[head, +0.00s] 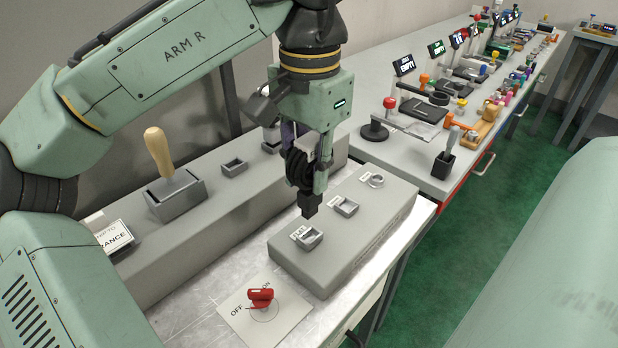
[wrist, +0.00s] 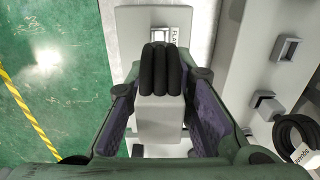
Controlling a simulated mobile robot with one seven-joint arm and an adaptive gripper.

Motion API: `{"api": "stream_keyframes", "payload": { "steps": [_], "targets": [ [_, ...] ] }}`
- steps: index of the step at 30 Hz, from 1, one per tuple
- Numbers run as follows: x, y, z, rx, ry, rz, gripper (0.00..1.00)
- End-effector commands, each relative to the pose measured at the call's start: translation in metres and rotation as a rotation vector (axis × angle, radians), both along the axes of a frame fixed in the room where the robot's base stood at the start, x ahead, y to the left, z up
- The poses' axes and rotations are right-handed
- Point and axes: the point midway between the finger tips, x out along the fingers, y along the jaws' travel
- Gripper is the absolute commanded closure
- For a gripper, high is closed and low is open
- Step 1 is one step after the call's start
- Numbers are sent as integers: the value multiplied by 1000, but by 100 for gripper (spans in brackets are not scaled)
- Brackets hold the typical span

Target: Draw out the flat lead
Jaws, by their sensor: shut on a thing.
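My gripper (head: 308,178) is shut on the flat lead, a black coiled cable (head: 298,165) with a dark square plug (head: 309,204) pointing down. The coil (wrist: 162,68) also shows between the two fingers in the wrist view, above a pale block. The plug hangs over the grey socket block (head: 345,240), apart from the near socket (head: 310,238) and up from it in the picture. A label (wrist: 172,38) on that block reads FLAT in the wrist view. The coil hides part of the block there.
The grey rack at the left has an empty socket (head: 235,166), a wooden-handled tool in a holder (head: 175,200) and another coiled lead (wrist: 294,132). A red switch (head: 261,297) marked OFF and ON lies in front. A crowded bench (head: 430,185) extends behind.

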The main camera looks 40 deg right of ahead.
Motion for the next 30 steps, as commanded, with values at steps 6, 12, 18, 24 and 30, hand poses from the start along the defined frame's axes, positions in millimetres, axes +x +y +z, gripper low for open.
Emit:
{"api": "stream_keyframes", "payload": {
  "steps": [6, 12, 18, 24, 30],
  "targets": [
    [-1, 0, 9, -1, 0, -1, 100],
    [0, 0, 17, 0, -1, -1, 100],
    [0, 0, 26, 0, -1, 0, 100],
    [0, 0, 33, 0, -1, 0, 100],
    [0, 0, 36, -1, 0, -1, 100]
  ]
}}
